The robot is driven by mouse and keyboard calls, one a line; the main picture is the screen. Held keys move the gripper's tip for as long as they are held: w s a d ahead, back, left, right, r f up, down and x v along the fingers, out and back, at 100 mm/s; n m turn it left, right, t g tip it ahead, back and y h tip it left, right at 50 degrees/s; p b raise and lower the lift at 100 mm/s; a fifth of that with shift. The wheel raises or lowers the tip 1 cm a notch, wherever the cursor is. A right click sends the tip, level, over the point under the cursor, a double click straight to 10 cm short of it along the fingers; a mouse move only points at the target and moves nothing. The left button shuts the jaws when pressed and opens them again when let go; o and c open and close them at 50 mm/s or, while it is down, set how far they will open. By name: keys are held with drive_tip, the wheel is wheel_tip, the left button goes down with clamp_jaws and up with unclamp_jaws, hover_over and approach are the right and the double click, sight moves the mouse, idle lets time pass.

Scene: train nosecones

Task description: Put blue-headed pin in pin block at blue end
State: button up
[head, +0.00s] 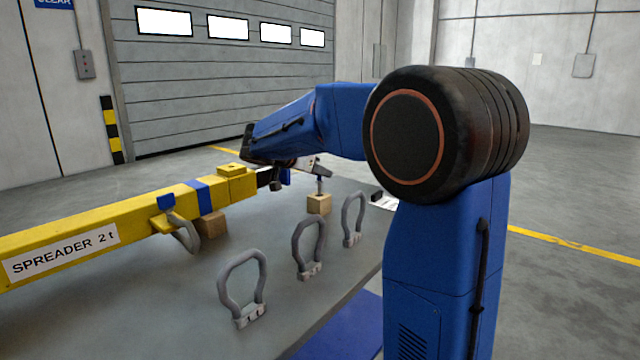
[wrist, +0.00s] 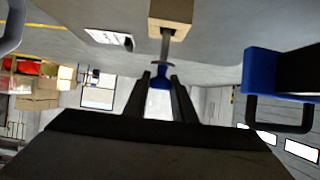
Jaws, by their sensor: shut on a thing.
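The blue-headed pin shows in the wrist view, its blue head (wrist: 160,82) between the two fingers and its grey shaft (wrist: 165,48) running to a light wooden block (wrist: 172,9). My gripper (wrist: 160,77) is shut on the head. In the head view the wooden block (head: 319,205) stands on the table, with the pin (head: 319,186) upright at its top. My gripper (head: 317,170) is just above it. The shaft's tip is hidden at the block, so I cannot tell how deep it sits.
A yellow spreader beam (head: 135,212) with a blue band (head: 198,190) lies at the left, a shackle (head: 186,236) hanging from it. Three grey shackles (head: 243,290) stand on the grey table (head: 190,300). A white card (head: 386,202) lies right of the block, also seen in the wrist view (wrist: 108,38).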

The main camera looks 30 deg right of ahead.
sight(318, 181)
drive_tip(key=shift+f, duration=1.7)
drive_tip(key=o, duration=1.1)
drive_tip(key=shift+f, duration=0.1)
drive_tip(key=v, duration=1.2)
drive_tip(key=shift+a, duration=0.1)
